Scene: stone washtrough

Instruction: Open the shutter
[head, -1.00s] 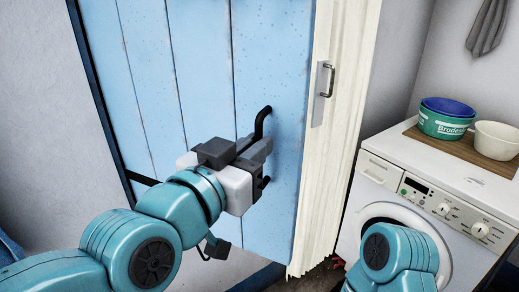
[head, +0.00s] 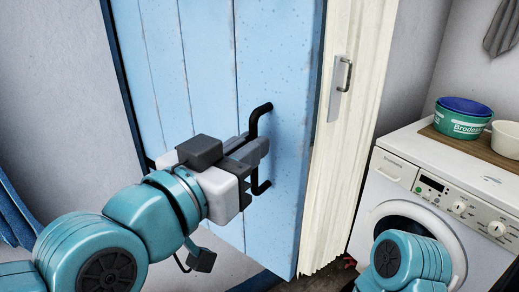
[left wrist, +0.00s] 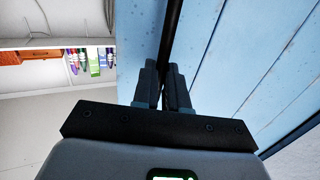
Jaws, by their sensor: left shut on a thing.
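The shutter (head: 215,70) is a tall panel of light blue planks with a black bow handle (head: 262,110) near its right edge. My left gripper (head: 258,148) is shut on the upright bar of this handle, coming from the left. In the left wrist view the fingers (left wrist: 163,85) close around the dark bar (left wrist: 173,30), with the blue planks (left wrist: 235,60) beside it. The fingers hide the middle of the handle. A narrow dark strip shows between the shutter's right edge and the cream panel. My right gripper is out of view.
Farther right are a white washing machine (head: 385,190), a green tub (head: 458,122) and a white bowl (head: 507,140). Blue cloth (head: 12,215) hangs at left.

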